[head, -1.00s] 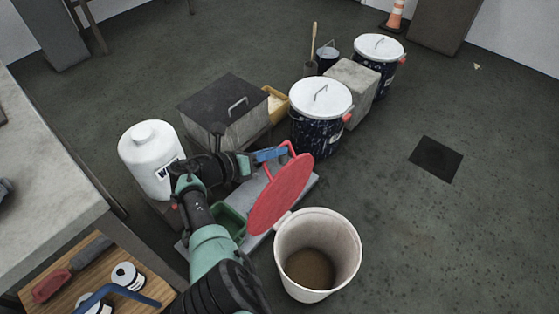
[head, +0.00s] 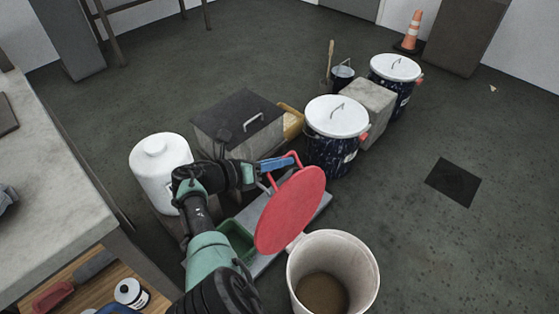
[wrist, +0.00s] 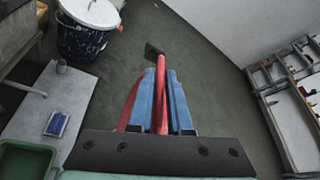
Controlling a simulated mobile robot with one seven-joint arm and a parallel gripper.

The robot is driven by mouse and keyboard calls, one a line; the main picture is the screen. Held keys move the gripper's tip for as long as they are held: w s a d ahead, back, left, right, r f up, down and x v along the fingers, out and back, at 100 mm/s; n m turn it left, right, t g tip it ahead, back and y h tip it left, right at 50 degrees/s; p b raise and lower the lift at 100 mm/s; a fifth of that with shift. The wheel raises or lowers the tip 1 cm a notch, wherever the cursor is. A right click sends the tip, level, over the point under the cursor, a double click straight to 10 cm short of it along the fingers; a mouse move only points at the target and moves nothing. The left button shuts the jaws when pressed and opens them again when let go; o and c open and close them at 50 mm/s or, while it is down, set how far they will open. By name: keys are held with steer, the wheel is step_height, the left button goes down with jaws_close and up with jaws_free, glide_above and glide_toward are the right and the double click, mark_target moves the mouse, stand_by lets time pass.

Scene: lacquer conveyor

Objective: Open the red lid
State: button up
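The red lid (head: 291,209) is a round disc standing steeply tilted at the left rim of a white bucket (head: 333,272). The bucket's mouth is uncovered and brown material shows inside. My gripper (head: 277,165) is at the lid's upper left, with its blue fingers at the lid's red handle. In the wrist view, the blue fingers (wrist: 160,102) are closed around the red handle (wrist: 161,75), and the lid's edge (wrist: 131,102) shows beside the left finger. The handle's lower part is hidden by the gripper's dark bar.
Dark speckled bins with white lids (head: 337,117) stand behind. A grey box with a dark top (head: 238,117), a white jug (head: 160,165) and a green tray (head: 237,238) lie around my arm. A counter (head: 45,190) is at left.

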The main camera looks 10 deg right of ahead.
steer(key=o, duration=0.3)
steer(key=shift+s+a+r+p, duration=0.1)
steer(key=shift+a+r+p, duration=0.15)
steer(key=shift+a+p, duration=0.15)
steer(key=shift+p+v, duration=1.55)
steer(key=shift+v, duration=1.75)
steer(key=shift+s+f, duration=0.1)
steer(key=shift+f, duration=0.05)
